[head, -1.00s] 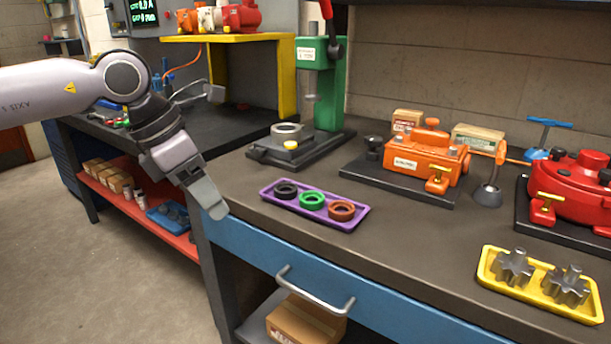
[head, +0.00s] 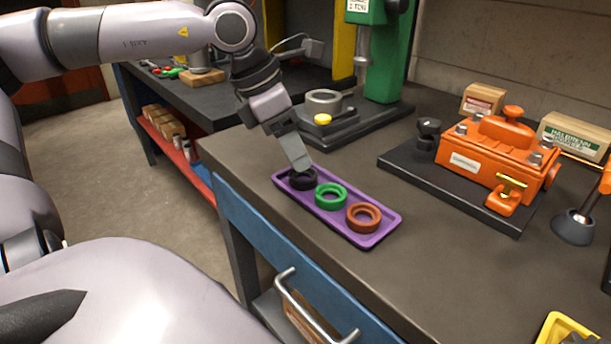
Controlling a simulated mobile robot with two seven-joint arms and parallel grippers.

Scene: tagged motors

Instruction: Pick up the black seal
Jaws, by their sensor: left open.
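The black seal (head: 303,180) is a dark ring at the left end of the purple tray (head: 375,238), on the workbench. A green seal (head: 331,196) lies in the middle of the tray and a brown-orange seal (head: 363,217) at its right end. My left gripper (head: 301,166) points down with its fingertips right at the black seal and covers its back edge. It is open, though only one finger shows clearly. I cannot tell whether the fingers touch the seal. My right gripper is not in view.
A green press (head: 383,50) with a dark base stands behind the tray. An orange pump (head: 490,150) on a black plate sits to the right. A yellow tray (head: 567,330) shows at the bottom right. The bench between is clear.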

